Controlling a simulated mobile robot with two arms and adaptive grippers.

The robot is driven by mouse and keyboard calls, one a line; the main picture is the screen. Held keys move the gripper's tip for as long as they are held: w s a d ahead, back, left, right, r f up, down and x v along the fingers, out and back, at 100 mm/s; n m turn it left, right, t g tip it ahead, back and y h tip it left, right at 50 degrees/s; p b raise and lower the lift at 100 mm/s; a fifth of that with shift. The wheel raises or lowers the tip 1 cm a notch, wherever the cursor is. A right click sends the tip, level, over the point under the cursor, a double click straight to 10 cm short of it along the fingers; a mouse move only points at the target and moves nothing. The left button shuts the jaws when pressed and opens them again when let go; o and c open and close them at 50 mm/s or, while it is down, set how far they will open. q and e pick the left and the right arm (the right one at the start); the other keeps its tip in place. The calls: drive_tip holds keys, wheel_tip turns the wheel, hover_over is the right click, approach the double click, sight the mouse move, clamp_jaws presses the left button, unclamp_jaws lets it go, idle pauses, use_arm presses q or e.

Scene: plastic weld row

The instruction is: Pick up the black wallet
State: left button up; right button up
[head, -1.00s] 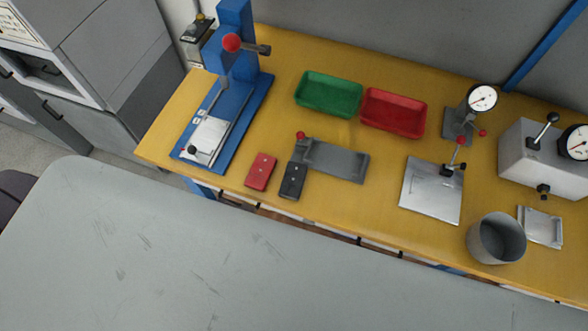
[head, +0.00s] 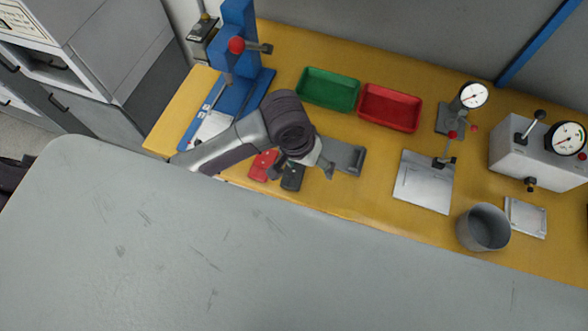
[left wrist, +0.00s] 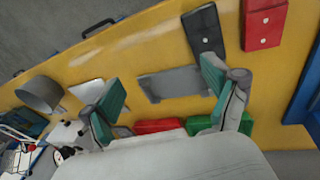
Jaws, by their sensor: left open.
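The black wallet (head: 291,179) lies flat on the yellow bench near its front edge. In the head view my left gripper partly covers it. My left gripper (head: 304,168) is open and empty above the bench, close to the wallet. Its two spread green-padded fingers show in the left wrist view (left wrist: 162,85), with the grey fixture between and beyond them. My right gripper is in neither view.
A red flat case (head: 262,164) lies left of the wallet, and a grey fixture (head: 348,158) lies to its right. Green (head: 328,89) and red (head: 390,107) trays stand behind. A blue press (head: 240,50) stands at the left. A grey table (head: 230,250) fills the foreground.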

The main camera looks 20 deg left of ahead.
use_arm(q)
drive_tip(key=w+a+r+n+g+y, duration=0.1)
drive_tip(key=w+a+r+n+y, duration=0.1)
drive_tip(key=w+a, duration=0.15)
drive_tip(key=p, duration=0.1)
hover_over(294, 171)
drive_tip(key=shift+y, duration=0.3)
drive_tip(key=f, duration=0.8)
drive_tip(key=shift+s+d+f, duration=0.15)
drive_tip(key=shift+s+f, duration=0.1)
drive_tip(key=f, duration=0.1)
drive_tip(key=f+p, duration=0.1)
drive_tip(key=f, duration=0.2)
drive_tip(key=shift+w, duration=0.25)
drive_tip(key=shift+f, duration=0.65)
drive_tip(key=c, duration=1.2)
